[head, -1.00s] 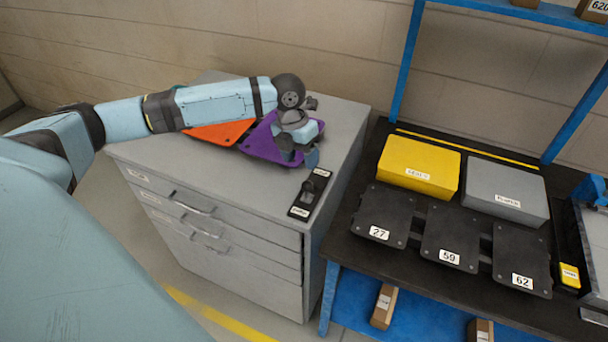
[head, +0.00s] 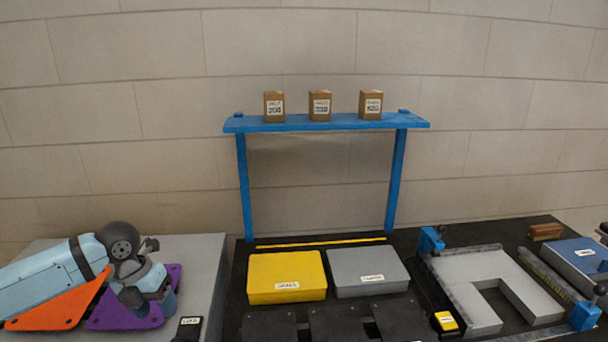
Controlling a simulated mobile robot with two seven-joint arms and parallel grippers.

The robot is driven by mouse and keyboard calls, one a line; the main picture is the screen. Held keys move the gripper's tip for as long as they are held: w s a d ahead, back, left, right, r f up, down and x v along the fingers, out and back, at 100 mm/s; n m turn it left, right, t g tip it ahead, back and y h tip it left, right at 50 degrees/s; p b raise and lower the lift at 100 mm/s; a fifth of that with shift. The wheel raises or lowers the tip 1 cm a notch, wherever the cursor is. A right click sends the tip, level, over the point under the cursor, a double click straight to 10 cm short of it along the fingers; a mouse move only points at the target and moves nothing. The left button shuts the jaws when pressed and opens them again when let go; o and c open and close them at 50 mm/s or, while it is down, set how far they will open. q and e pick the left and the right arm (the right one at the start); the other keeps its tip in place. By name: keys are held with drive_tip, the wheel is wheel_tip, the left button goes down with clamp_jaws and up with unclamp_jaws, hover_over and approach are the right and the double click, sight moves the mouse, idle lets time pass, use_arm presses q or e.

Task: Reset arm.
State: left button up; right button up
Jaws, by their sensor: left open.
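My left arm (head: 50,278) is pale blue with dark joints and reaches in from the left over the grey cabinet (head: 205,262). My left gripper (head: 150,299) is open at the purple plate (head: 108,314), its fingers pointing down near the plate's right side. I see nothing held between the fingers. I cannot tell whether they touch the plate. An orange plate (head: 50,312) lies left of the purple one, partly hidden by my arm. My right gripper does not show.
Right of the cabinet, a dark bench holds a yellow box (head: 287,272), a grey box (head: 368,265) and a clamp fixture (head: 480,290). A blue shelf (head: 330,122) with three cartons stands behind. A small black labelled device (head: 189,328) sits at the cabinet's front right.

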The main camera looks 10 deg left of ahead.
use_arm(q)
drive_tip(key=s+d+f+n+t+h, duration=0.1)
drive_tip(key=s+d+f+n+t, duration=0.1)
drive_tip(key=d+f+n, duration=0.3)
drive_tip(key=s+d+f+n+t+h+p, duration=0.1)
drive_tip(key=s+d+f+n+t, duration=0.1)
drive_tip(key=d+f+n, duration=0.3)
drive_tip(key=s+d+f+n+t+h+p, duration=0.1)
drive_tip(key=d+f+n, duration=0.4)
drive_tip(key=d, duration=0.2)
drive_tip(key=shift+s+d+t+h, duration=0.3)
drive_tip(key=shift+s+t+h, duration=0.1)
drive_tip(key=s+f+n+t+y+p, duration=0.1)
drive_tip(key=s+f+n+t, duration=0.1)
drive_tip(key=s+n, duration=0.5)
drive_tip(key=s+f+n+t+y+p, duration=0.1)
drive_tip(key=s+f+n+t+y, duration=0.1)
drive_tip(key=s+n, duration=0.6)
drive_tip(key=shift+a+f+n+t, duration=0.35)
drive_tip(key=shift+f+n+t, duration=0.15)
drive_tip(key=shift+f+n, duration=0.5)
drive_tip(key=shift+c, duration=0.4)
